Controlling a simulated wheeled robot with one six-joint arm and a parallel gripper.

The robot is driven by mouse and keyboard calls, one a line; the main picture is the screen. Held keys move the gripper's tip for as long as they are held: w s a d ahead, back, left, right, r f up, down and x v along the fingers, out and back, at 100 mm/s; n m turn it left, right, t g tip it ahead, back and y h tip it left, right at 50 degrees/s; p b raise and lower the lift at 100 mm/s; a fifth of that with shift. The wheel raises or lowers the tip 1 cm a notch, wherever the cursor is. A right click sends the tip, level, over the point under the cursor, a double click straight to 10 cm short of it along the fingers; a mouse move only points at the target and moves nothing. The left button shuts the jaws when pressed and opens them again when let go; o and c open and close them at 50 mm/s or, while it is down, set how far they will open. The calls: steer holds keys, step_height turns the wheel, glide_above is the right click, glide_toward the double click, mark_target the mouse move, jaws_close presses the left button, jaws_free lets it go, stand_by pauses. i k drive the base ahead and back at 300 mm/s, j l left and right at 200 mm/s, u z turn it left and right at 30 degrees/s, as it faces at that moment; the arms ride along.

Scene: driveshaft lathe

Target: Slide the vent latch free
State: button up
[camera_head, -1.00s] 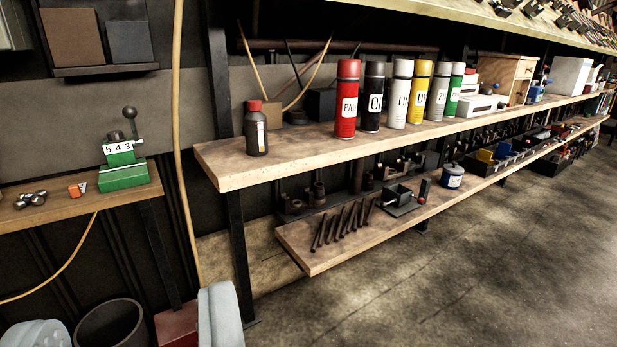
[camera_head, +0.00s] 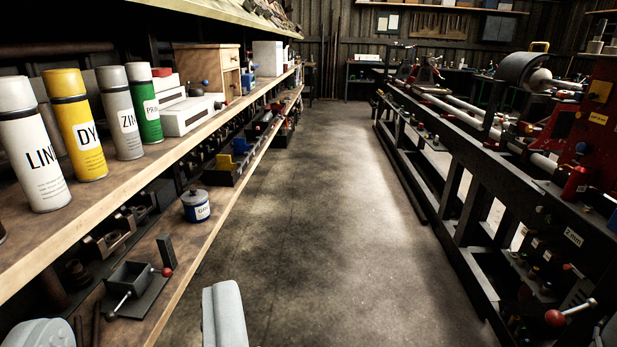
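I cannot make out a vent latch in this view. A small black metal box device (camera_head: 130,280) with levers and a red ball knob sits on the lower left shelf. On the right, a lever with a red ball knob (camera_head: 556,318) sticks out low on the lathe. Two pale grey parts of mine show at the bottom edge, a rounded one at the left and a long one (camera_head: 224,315) right of it. I cannot tell whether they are fingers of my gripper or whether it is open. Nothing held is visible.
A long wooden shelf (camera_head: 100,215) with spray cans (camera_head: 78,125) and a drawer cabinet (camera_head: 205,72) runs along the left. A blue-labelled tin (camera_head: 195,206) stands on the lower shelf. The black lathe frame (camera_head: 440,150) lines the right. The concrete aisle (camera_head: 315,190) between is clear.

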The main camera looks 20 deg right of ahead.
mark_target(566, 267)
steer(key=i+z, duration=0.2)
steer(key=z, duration=0.25)
steer(key=i+z, duration=0.25)
steer(key=z, duration=0.2)
steer(key=i+j+z, duration=0.15)
steer(key=z, duration=0.35)
steer(key=i+j+z, duration=0.2)
steer(key=z, duration=0.25)
steer(key=i+j+z, duration=0.3)
steer(key=z, duration=0.15)
steer(key=i+j+z, duration=0.35)
steer(key=j+z, duration=0.15)
steer(key=k+j, duration=0.35)
steer(key=k, duration=0.1)
